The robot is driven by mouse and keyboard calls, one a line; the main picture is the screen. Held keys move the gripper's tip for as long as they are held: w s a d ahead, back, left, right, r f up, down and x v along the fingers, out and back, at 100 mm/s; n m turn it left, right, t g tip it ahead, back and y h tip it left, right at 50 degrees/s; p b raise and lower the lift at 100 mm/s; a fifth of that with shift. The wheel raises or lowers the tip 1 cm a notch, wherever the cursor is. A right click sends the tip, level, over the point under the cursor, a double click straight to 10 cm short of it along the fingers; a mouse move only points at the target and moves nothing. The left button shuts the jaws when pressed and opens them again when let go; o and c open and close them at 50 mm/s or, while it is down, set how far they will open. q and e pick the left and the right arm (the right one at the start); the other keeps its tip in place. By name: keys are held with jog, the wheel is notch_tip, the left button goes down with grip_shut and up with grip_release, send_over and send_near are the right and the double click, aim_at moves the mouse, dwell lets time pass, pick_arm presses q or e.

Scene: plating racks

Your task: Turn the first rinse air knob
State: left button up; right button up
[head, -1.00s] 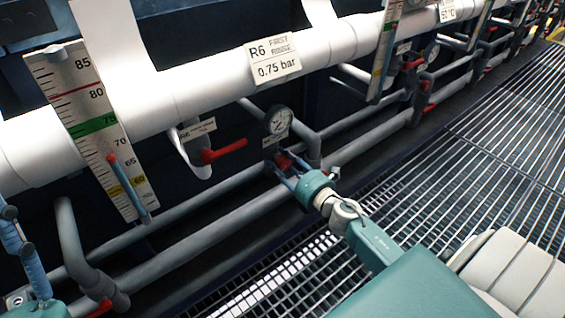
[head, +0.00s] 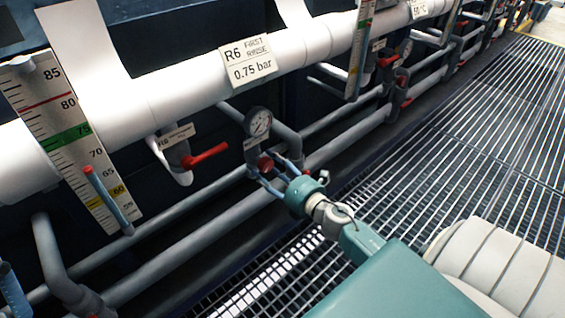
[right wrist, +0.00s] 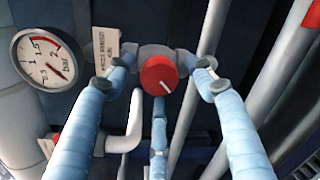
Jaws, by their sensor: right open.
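The first rinse air knob is a small red round knob (head: 265,164) below a dial gauge, on the grey pipework under the R6 FIRST RINSE 0.75 bar label (head: 248,62). In the right wrist view the knob (right wrist: 159,75) faces me, with a white line slanting on its front. My right gripper (head: 270,168) is open, its blue fingers pointing at the knob. In the wrist view two fingers stand left and right of it, apart from it, and a third is below. Only a blue finger of my left gripper (head: 12,290) shows at the lower left edge.
The dial gauge (head: 258,122) sits just above the knob. A red valve lever (head: 207,155) sticks out to its left. A graduated scale board (head: 65,135) stands at the left. Grey pipes run below the white pipe; the grating floor (head: 460,150) is open at right.

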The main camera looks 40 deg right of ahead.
jog(key=s, duration=0.9)
jog(key=shift+s+d+r, duration=0.15)
jog(key=shift+s+r, duration=0.1)
jog(key=shift+r, duration=0.15)
